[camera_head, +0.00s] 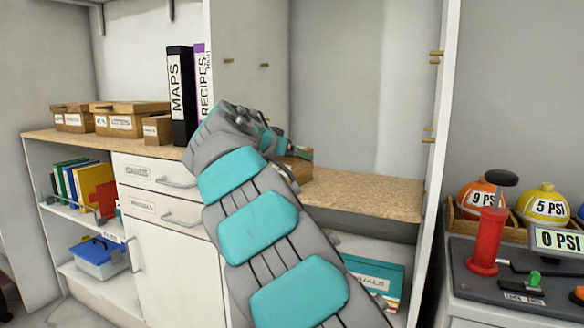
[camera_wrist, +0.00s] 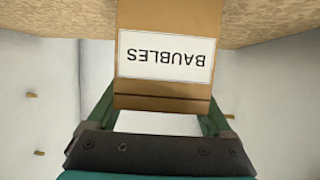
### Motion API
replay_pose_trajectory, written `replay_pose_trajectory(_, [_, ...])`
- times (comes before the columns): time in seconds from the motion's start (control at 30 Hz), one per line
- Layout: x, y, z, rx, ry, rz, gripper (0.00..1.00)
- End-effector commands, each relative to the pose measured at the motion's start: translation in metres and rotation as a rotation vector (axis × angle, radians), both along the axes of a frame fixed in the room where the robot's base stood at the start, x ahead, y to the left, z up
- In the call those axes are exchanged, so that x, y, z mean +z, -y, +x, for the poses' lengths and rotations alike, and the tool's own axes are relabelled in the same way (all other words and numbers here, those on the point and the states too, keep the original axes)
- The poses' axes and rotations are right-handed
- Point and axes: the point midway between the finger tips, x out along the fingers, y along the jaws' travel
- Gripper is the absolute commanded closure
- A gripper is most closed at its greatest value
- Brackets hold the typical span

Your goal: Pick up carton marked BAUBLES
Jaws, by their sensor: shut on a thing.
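The brown carton marked BAUBLES (camera_wrist: 165,85) fills the middle of the wrist view, its white label upside down there. My gripper (camera_wrist: 160,108) is shut on it, with one finger at each side of the carton. In the head view, my gripper (camera_head: 285,148) is over the wooden shelf top, and a small part of the carton (camera_head: 298,168) shows just beyond my arm. My arm hides most of the carton there. I cannot tell whether it touches the shelf top.
The wooden shelf top (camera_head: 365,192) is clear to the right of the carton. A MAPS binder (camera_head: 180,95) and a RECIPES binder (camera_head: 203,80) stand left of my gripper. Several labelled boxes (camera_head: 120,122) sit farther left. An upright panel (camera_head: 440,130) bounds the right side.

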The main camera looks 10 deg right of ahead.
Motion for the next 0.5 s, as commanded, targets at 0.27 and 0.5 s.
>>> replay_pose_trajectory(0.27, [0.0000, 0.0000, -0.0001, 0.000, 0.000, 0.000, 0.87])
replay_pose_trajectory(0.5, [0.0006, 0.0001, -0.0002, 0.000, 0.001, -0.001, 0.95])
